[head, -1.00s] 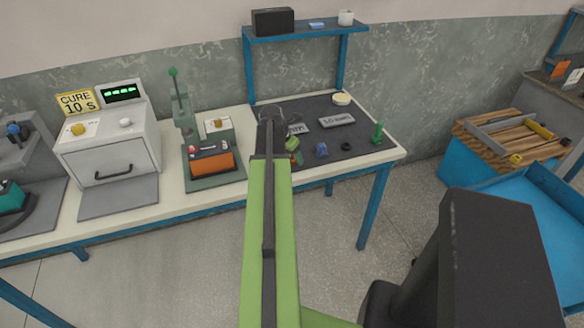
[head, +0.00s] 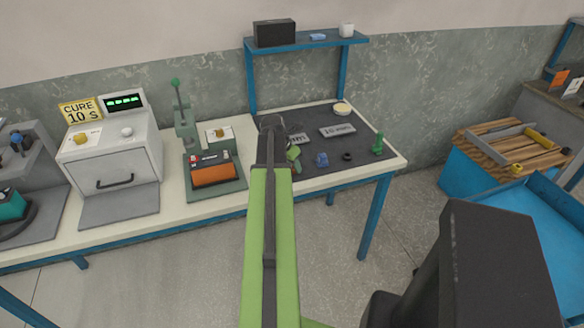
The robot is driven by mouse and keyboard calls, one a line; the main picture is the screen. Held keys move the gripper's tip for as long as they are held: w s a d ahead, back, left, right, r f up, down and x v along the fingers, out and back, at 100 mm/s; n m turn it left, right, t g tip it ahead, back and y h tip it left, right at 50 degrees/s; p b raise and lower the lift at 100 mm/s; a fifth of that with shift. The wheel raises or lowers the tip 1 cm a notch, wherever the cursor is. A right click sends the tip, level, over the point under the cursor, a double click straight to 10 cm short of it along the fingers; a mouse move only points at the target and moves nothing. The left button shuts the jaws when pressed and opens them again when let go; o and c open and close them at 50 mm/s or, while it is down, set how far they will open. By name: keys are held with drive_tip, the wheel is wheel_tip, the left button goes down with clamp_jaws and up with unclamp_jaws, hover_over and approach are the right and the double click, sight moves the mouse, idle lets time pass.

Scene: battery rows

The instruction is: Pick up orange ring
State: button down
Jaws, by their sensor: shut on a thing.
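My gripper (head: 271,122) is at the far end of my green arm, over the left part of the dark mat (head: 348,145) on the workbench. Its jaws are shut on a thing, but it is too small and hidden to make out. I cannot pick out an orange ring in the head view. The arm covers part of the mat's left side.
Several small items lie on the mat: a green piece (head: 293,154), a blue piece (head: 321,160), a black ring (head: 347,156) and a green peg (head: 378,144). A press (head: 186,130) with an orange block (head: 213,174) and the cure oven (head: 112,160) stand left.

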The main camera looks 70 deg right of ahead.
sight(294, 173)
drive_tip(key=r+p, duration=0.2)
drive_tip(key=s+r+p, duration=0.1)
drive_tip(key=r+p, duration=0.1)
drive_tip(key=r, duration=0.1)
drive_tip(key=shift+a+p, duration=0.2)
drive_tip(key=shift+p, duration=0.1)
drive_tip(key=s+a+r+p, duration=0.2)
drive_tip(key=s+r+p, duration=0.3)
drive_tip(key=s, duration=0.5)
drive_tip(key=shift+s+a+r+p, duration=0.15)
drive_tip(key=shift+a+r+p, duration=0.15)
drive_tip(key=shift+r, duration=0.05)
